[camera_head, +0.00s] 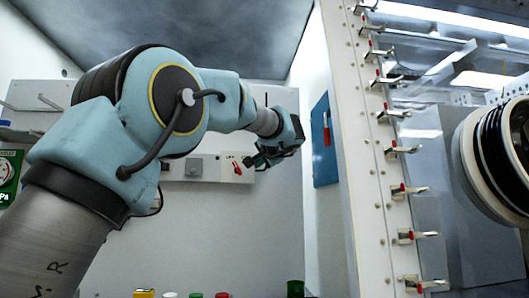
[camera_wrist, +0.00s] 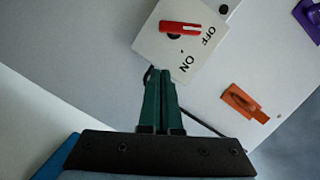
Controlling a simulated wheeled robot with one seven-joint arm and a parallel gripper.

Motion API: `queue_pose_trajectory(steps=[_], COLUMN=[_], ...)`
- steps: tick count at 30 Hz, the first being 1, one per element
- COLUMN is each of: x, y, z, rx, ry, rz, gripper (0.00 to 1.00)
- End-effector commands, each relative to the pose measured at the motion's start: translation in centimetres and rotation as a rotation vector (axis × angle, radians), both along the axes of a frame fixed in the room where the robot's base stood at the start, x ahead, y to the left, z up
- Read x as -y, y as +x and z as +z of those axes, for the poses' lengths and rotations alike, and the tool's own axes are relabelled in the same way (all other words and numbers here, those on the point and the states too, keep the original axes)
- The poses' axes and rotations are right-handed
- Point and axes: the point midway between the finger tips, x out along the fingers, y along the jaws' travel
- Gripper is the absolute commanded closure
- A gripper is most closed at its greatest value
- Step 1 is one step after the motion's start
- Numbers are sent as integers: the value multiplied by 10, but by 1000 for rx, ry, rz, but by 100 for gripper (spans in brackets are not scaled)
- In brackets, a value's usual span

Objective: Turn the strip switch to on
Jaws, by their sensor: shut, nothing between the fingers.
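The switch is a white plate (camera_wrist: 150,42) with a red lever (camera_wrist: 180,27) and the printed words OFF and ON. The lever's right end points toward OFF. In the head view the plate (camera_head: 228,176) is on the back wall with its red lever (camera_head: 237,168). My gripper (camera_wrist: 161,72) has green fingers, shut together and empty. In the wrist view its fingertips are at the plate's lower edge, below the lever and left of ON. I cannot tell whether they touch the plate. In the head view my gripper (camera_head: 256,163) is just right of the plate.
An orange fitting (camera_wrist: 243,102) and a purple fitting (camera_wrist: 309,18) are on the wall in the wrist view. A dark cable (camera_wrist: 200,122) runs near the fingers. A blue panel (camera_head: 324,148) is on the right wall. Several coloured caps, one red (camera_head: 222,295), stand low in front.

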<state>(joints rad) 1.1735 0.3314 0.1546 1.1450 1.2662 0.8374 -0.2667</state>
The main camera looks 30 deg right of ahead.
Motion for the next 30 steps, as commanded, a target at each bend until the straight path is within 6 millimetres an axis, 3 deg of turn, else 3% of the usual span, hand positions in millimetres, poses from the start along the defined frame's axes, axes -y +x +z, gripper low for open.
queue_pose_trajectory(steps=[3, 9, 30], x=[-17, -28, -32], y=[4, 10, 11], z=[-10, -17, -22], rx=[-2, -1, 23], ry=[0, 0, 49], rz=[0, 0, 0], gripper=[100, 100, 100])
